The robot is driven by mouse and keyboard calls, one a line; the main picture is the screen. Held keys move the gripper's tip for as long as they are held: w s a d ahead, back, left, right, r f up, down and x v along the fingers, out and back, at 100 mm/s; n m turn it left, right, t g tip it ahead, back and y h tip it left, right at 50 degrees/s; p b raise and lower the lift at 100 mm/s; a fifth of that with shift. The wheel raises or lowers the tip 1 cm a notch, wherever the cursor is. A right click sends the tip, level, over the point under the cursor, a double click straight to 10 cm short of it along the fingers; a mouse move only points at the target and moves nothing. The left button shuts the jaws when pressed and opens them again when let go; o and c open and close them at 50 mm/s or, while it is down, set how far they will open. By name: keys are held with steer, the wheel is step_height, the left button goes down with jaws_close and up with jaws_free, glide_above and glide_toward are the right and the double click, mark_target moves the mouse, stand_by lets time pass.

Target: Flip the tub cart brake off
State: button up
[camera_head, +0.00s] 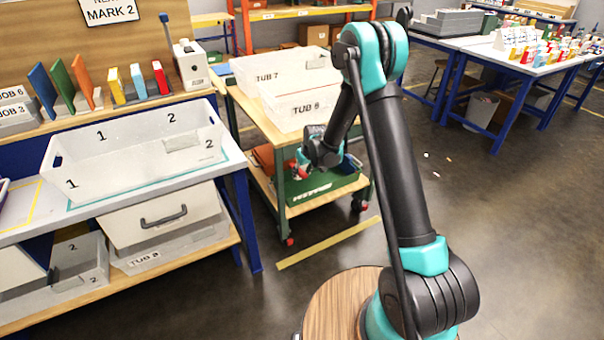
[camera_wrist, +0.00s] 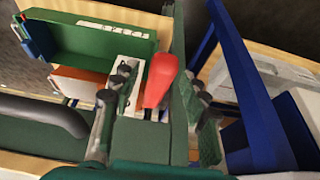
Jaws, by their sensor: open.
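The tub cart (camera_head: 254,113) stands right of the workbench, with a wooden top, green posts and castors. The red brake lever (camera_wrist: 161,78) shows in the wrist view beside a white plate (camera_wrist: 128,75) and a green cart post (camera_wrist: 180,45). My gripper (camera_wrist: 160,82) is open, with one finger on each side of the red lever; I cannot tell whether either touches it. In the head view my gripper (camera_head: 304,168) is at the cart's near side, below the top, and largely hides the lever.
Tubs 7 (camera_head: 262,72) and 6 (camera_head: 296,104) sit on the cart top. A green crate (camera_head: 325,186) is on its lower shelf. The bench (camera_head: 225,164) with a white tub (camera_head: 105,168) stands close at left. Floor to the right is open.

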steer(key=shift+a+f, duration=0.1)
steer(key=shift+f, duration=0.2)
jaws_close()
